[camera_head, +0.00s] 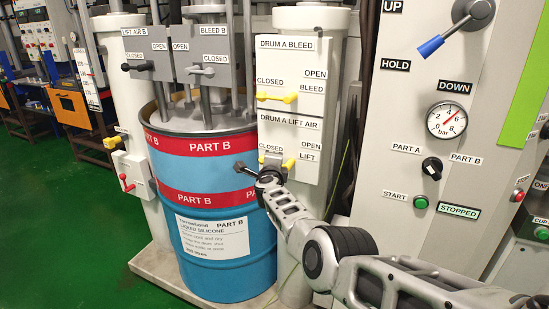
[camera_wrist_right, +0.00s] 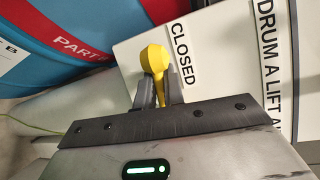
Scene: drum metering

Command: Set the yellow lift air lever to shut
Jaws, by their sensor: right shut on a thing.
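The yellow lift air lever (camera_head: 289,163) is on the white DRUM A LIFT AIR panel (camera_head: 290,125), partly hidden by my right gripper (camera_head: 271,163). In the right wrist view the yellow lever (camera_wrist_right: 155,58) stands between the two dark fingers of my right gripper (camera_wrist_right: 160,92), which is shut on it. The rounded yellow end sticks out past the fingers, beside the CLOSED label (camera_wrist_right: 181,55). The lever's exact angle is hard to tell in the head view. My left gripper is not in view.
Above is the DRUM A BLEED panel (camera_head: 290,75) with its own yellow lever (camera_head: 276,97). A blue and red PART B drum (camera_head: 225,250) stands close at left. A control cabinet (camera_head: 400,110) with a blue-handled valve (camera_head: 431,47) and gauge (camera_head: 447,121) stands at right.

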